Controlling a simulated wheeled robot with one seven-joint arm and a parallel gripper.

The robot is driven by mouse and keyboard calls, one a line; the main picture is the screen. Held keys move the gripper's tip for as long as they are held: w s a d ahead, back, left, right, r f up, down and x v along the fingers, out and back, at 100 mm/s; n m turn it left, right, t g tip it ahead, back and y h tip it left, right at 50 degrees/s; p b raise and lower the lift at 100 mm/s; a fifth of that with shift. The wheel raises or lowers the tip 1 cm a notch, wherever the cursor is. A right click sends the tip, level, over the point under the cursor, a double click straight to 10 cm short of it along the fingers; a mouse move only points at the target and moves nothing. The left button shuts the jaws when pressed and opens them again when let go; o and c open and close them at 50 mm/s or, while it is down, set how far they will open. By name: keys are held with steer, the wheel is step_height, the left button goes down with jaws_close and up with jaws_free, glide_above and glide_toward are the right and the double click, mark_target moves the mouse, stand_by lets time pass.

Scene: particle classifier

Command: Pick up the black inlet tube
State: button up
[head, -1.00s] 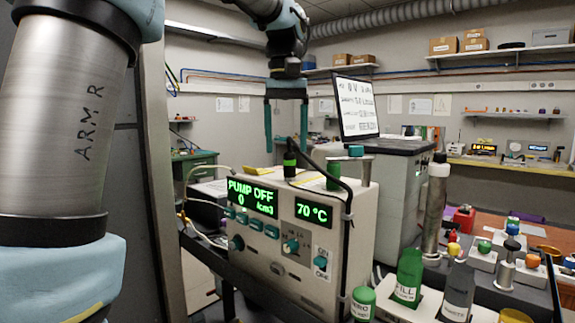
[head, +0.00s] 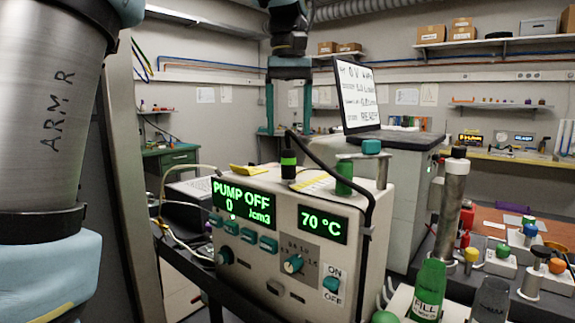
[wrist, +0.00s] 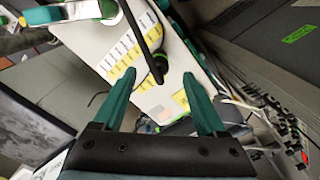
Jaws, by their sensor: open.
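A monitor (head: 356,95) sits on a cabinet behind. Green and grey bottles (head: 429,290) and a metal column (head: 452,205) are at the right. Air around the gripper looks clear.

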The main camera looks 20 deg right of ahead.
mark_target(288, 149)
steer(key=shift+w+d+f+p, duration=0.1)
steer(key=shift+w+f+p, duration=0.1)
steer(key=shift+f, duration=1.3)
steer(key=shift+w+f+p, duration=0.1)
steer(key=shift+f+p, duration=0.1)
steer(key=shift+f, duration=1.3)
steer(key=shift+c, duration=0.3)
jaws_close()
